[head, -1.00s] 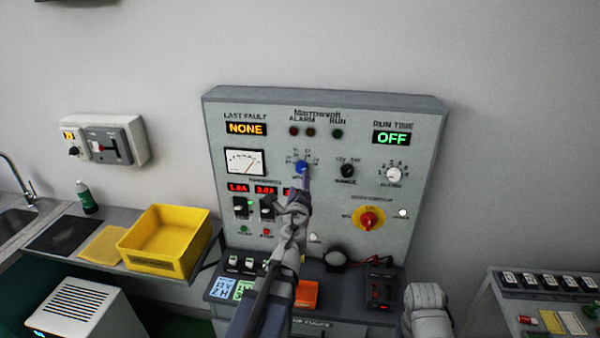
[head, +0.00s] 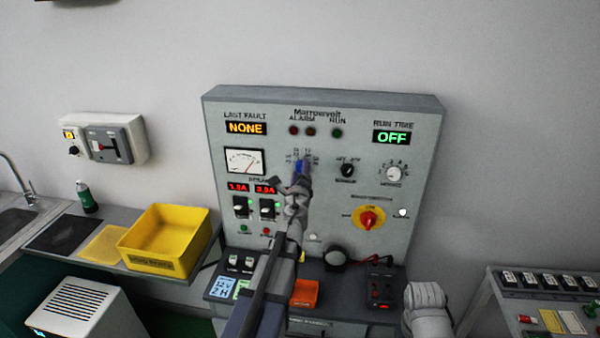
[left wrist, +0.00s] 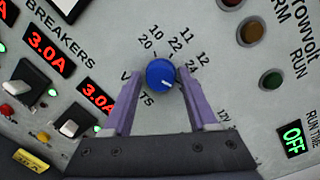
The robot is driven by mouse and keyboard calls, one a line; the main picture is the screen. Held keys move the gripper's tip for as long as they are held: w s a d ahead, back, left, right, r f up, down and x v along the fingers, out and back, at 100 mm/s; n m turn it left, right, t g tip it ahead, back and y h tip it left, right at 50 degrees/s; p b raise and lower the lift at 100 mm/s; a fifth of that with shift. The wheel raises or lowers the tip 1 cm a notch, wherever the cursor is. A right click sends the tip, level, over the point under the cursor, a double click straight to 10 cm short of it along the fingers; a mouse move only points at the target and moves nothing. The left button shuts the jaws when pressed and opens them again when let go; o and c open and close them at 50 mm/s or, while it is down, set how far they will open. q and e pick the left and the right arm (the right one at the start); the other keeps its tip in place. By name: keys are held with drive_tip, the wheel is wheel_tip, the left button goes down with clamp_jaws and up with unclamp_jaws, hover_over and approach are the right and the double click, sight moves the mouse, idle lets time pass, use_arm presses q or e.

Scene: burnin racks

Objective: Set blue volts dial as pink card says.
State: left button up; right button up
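The blue volts dial (left wrist: 160,75) sits on the grey panel between the two purple fingers of my left gripper (left wrist: 160,72) in the left wrist view. The fingers are apart, one on each side of the dial, with a small gap visible beside it. Its white mark points to the lower right of that picture. Printed numbers ring the dial. In the head view the dial (head: 299,167) is partly covered by my left gripper (head: 297,180). I cannot make out a pink card; my arm hides part of the console.
The panel also has a black range knob (head: 346,170), a white knob (head: 393,174), a red rotary switch (head: 369,218) and breaker switches (head: 240,207). Blue (head: 222,287) and green (head: 243,289) cards and an orange tray (head: 305,293) are below. A yellow bin (head: 150,262) stands left.

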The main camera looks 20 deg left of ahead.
use_arm(q)
clamp_jaws()
drive_tip(key=shift+n, duration=0.4)
drive_tip(key=n+p, duration=0.1)
drive_tip(key=n, duration=0.2)
drive_tip(key=shift+n, duration=0.3)
drive_tip(key=shift+n+h, duration=0.5)
drive_tip(key=shift+n, duration=1.4)
drive_tip(key=shift+o, duration=1.6)
unclamp_jaws()
drive_tip(key=shift+s+p, duration=0.15)
drive_tip(key=shift+p, duration=0.15)
